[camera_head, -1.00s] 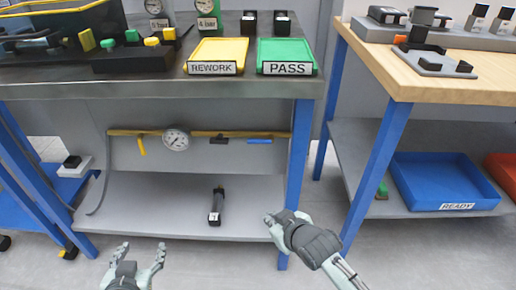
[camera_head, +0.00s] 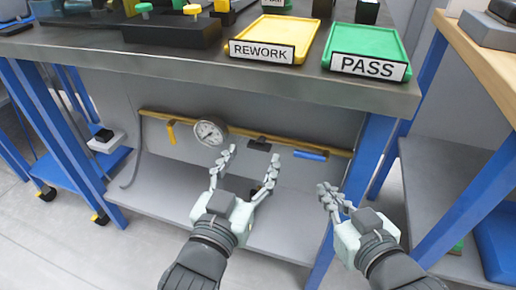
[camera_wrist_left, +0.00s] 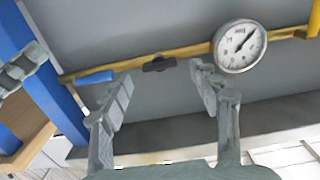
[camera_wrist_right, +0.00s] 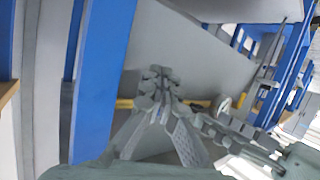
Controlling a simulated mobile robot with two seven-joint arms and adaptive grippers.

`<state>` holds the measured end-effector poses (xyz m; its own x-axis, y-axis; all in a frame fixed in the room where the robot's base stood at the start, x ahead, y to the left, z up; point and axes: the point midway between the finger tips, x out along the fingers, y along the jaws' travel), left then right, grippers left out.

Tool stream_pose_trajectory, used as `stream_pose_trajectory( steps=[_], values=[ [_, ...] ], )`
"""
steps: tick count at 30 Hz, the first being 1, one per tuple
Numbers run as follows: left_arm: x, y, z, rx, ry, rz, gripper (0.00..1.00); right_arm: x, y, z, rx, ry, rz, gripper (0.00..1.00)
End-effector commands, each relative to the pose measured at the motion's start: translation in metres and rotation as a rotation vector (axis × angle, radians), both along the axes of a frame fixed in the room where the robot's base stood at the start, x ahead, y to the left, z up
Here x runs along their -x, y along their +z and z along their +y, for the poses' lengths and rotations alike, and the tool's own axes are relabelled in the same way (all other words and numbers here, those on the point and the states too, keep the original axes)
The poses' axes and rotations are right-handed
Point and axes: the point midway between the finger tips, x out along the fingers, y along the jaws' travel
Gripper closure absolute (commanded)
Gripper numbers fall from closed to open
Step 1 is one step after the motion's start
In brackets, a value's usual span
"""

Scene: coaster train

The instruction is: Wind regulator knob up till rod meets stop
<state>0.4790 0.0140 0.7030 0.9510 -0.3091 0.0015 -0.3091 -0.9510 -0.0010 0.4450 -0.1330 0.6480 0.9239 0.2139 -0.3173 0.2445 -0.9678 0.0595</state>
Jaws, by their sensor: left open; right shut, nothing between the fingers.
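A yellow-brass pipe (camera_head: 190,121) runs under the bench along the back panel. It carries a yellow lever (camera_head: 171,133), a round white dial gauge (camera_head: 209,133), a small dark fitting (camera_head: 258,143) and a blue handle (camera_head: 310,155). The dark fitting may be the regulator knob; I cannot make out a rod or stop. My left gripper (camera_head: 251,156) is open and empty, in front of and below the dark fitting. In the left wrist view the fitting (camera_wrist_left: 159,64) shows beyond and between the fingertips. My right gripper (camera_head: 332,194) is shut and empty, right of it near the blue bench leg.
The bench edge (camera_head: 200,72) overhangs the pipe, with a yellow REWORK tray (camera_head: 262,50) and green PASS tray (camera_head: 368,67) on top. The blue leg (camera_head: 367,160) stands close to my right gripper. A grey shelf (camera_head: 160,190) lies below, its left part clear.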

Motion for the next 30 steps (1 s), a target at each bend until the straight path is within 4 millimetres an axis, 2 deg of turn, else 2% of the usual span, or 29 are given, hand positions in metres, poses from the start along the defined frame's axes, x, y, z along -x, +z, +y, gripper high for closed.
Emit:
stream_pose_trajectory(
  steps=[3,6,17,27,29,30],
  values=[
    [-0.017,0.001,-0.006,0.001,0.0,-0.002,0.38,0.0,-0.001,0.0,0.002,-0.001,0.003,1.0],
    [-0.025,0.0,-0.008,0.001,-0.001,-0.001,0.38,0.0,-0.001,0.0,0.001,-0.001,0.001,1.0],
    [-0.029,-0.001,-0.01,0.001,-0.001,0.003,0.39,0.0,0.0,0.0,0.0,-0.001,0.0,1.0],
    [-0.029,-0.001,-0.01,0.0,0.0,0.002,0.81,0.0,0.0,0.0,0.0,0.0,0.0,1.0],
    [-0.029,-0.001,-0.01,0.0,-0.001,0.002,0.88,0.0,0.0,0.0,0.0,0.0,0.001,1.0],
    [-0.029,-0.001,-0.01,0.0,-0.001,0.002,0.88,0.0,0.0,0.0,0.0,0.0,0.001,1.0]
  ],
)
